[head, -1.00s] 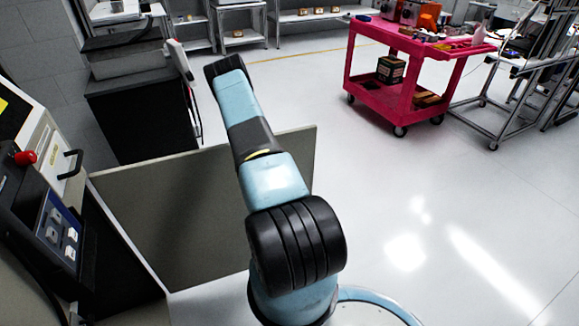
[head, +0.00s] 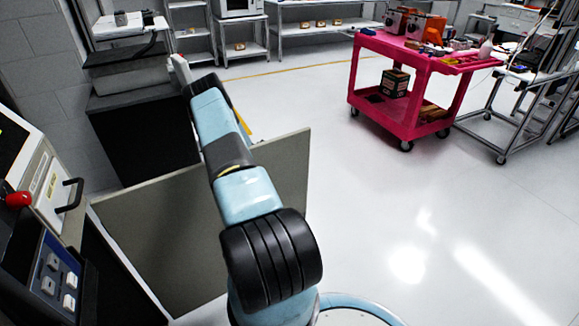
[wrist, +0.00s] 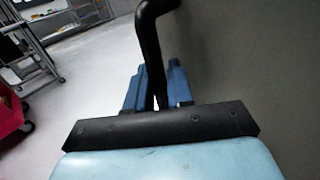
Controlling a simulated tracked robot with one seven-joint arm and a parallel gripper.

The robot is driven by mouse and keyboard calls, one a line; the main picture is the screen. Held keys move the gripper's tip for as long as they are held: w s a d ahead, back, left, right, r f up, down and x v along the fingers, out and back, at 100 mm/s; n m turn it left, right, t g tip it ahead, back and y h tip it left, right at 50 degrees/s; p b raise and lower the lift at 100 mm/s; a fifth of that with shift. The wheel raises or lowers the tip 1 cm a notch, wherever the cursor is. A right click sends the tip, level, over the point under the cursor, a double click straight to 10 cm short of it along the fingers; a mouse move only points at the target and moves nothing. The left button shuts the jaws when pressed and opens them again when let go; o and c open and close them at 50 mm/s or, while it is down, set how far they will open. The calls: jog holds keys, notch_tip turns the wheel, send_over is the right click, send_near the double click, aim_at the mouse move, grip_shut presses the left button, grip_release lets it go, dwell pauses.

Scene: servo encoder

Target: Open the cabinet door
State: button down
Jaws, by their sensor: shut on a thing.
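The cabinet door (head: 150,240) is a flat grey-olive panel in the head view. It stands swung out from the cabinet (head: 125,285) at the left, at a wide angle. In the wrist view the door face (wrist: 250,70) fills the right side. A black bent bar handle (wrist: 149,40) comes off it and runs down between the blue fingers. My gripper (wrist: 157,88) is shut on this handle. In the head view my arm crosses in front of the door, and the gripper and handle are hidden.
A control panel (head: 58,275) with a red knob (head: 18,199) is at the left. A dark cabinet (head: 145,135) stands behind the door. A pink cart (head: 430,75) is at the back right. The floor right of the door is clear.

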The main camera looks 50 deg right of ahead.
jog(key=shift+w+a+f, duration=0.1)
jog(key=shift+a+f, duration=0.1)
jog(key=shift+a, duration=0.15)
jog(key=c, duration=1.2)
grip_release()
jog(key=shift+d+r, duration=0.15)
jog(key=shift+d, duration=0.05)
jog(key=v, duration=1.3)
jog(key=shift+w+a, duration=0.1)
jog(key=shift+w, duration=0.15)
